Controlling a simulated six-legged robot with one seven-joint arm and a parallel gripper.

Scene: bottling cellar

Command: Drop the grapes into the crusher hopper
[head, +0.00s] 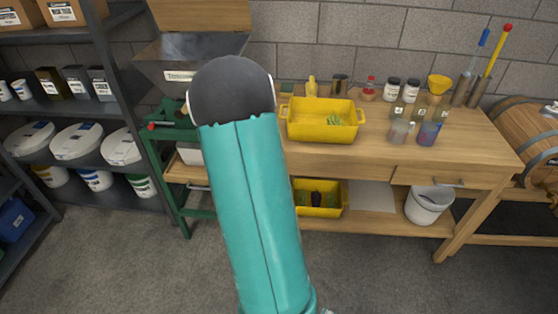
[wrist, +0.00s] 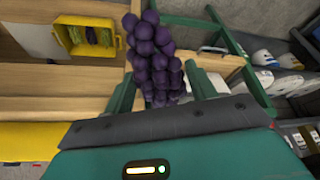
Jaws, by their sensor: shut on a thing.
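Dark purple grapes (wrist: 154,55) hang in a bunch between the fingers of my gripper (wrist: 163,88) in the wrist view. My gripper is shut on them. In the head view my teal arm hides both the gripper and the grapes. The crusher hopper (head: 165,58) is a grey metal funnel with a white label, on a green frame (head: 157,168) at the left end of the bench. My arm covers part of the hopper's right side. Green frame bars (wrist: 185,21) also show beyond the grapes in the wrist view. The hopper's inside is not clearly visible.
A yellow crate (head: 300,131) with some green grapes stands on the wooden bench (head: 465,148). Jars, bottles and a yellow funnel (head: 438,84) stand farther right. Another yellow crate (head: 331,212) and a white bucket (head: 428,206) are below. Shelves (head: 97,108) with tubs stand left.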

